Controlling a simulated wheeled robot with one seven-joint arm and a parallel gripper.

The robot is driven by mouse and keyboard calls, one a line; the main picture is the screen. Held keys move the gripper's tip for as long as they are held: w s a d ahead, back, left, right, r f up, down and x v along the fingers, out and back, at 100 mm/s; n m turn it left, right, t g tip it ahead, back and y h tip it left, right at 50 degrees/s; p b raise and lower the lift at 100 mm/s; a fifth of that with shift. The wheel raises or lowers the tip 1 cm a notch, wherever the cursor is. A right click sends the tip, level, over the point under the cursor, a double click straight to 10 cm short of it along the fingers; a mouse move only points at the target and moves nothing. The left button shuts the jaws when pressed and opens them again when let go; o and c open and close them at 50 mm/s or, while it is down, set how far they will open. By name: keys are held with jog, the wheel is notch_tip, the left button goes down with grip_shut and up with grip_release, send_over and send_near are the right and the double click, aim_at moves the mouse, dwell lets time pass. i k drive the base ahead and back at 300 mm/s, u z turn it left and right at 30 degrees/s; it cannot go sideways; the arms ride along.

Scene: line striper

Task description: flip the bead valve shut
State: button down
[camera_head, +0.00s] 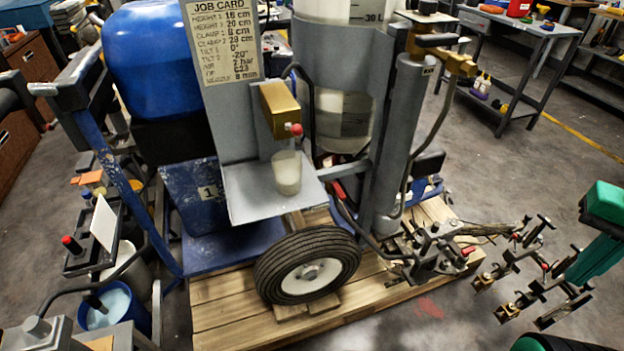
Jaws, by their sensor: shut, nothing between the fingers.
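No part is labelled as the bead valve. A red lever handle (338,190) sits low under the pale hopper (342,120), beside a dark hose; its exact setting is too small to tell. A brass block (280,108) with a small red-tipped lever (296,129) is fixed on the grey panel, above a translucent cup (287,172) on a grey shelf. I cannot tell from the picture whether either valve is open or shut. My gripper does not show clearly anywhere in this view.
The striper stands on a wooden pallet (377,292) with its wheel (307,264) in front. Several red-knobbed clamps (510,268) stick out at right near a green part (604,203). A blue bucket (115,306) stands at lower left. Open floor (480,150) lies behind right.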

aim_at(337, 188)
jog(key=z, duration=0.15)
jog(key=k, duration=1.45)
jog(key=u, duration=0.4)
jog(key=i, duration=1)
jog(key=z, duration=0.05)
